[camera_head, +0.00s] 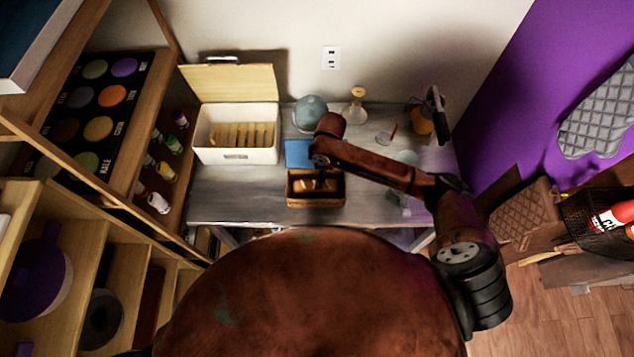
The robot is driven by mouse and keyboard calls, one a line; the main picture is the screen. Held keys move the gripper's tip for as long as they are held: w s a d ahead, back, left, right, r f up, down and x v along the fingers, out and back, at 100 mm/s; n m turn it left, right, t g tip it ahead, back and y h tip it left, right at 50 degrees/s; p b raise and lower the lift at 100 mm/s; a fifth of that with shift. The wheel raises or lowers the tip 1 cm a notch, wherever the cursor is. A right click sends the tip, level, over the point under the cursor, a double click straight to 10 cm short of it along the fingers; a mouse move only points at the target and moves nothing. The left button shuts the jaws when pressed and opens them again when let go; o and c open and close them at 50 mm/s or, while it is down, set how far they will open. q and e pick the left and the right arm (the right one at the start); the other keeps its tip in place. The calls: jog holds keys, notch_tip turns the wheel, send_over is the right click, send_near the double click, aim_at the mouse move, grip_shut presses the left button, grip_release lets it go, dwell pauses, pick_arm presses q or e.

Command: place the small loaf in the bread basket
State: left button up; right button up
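The bread basket (316,203) is a small brown rectangular box on the grey table, near its front edge. A tan shape that looks like the small loaf (304,186) shows inside the basket, partly covered by my gripper. My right gripper (321,182) reaches down over the basket from the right arm, with its dark fingers at or in the basket opening. The fingers are too small and dark to tell whether they are open or shut, or touching the loaf. My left gripper is not in view.
A blue flat item (298,153) lies right behind the basket. An open white box (237,150) stands at the table's left. A round blue-grey object (310,113) and a pale stand (355,106) are at the back. The table left of the basket is clear.

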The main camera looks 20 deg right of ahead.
jog(key=shift+d+r, duration=0.2)
jog(key=shift+r, duration=1.3)
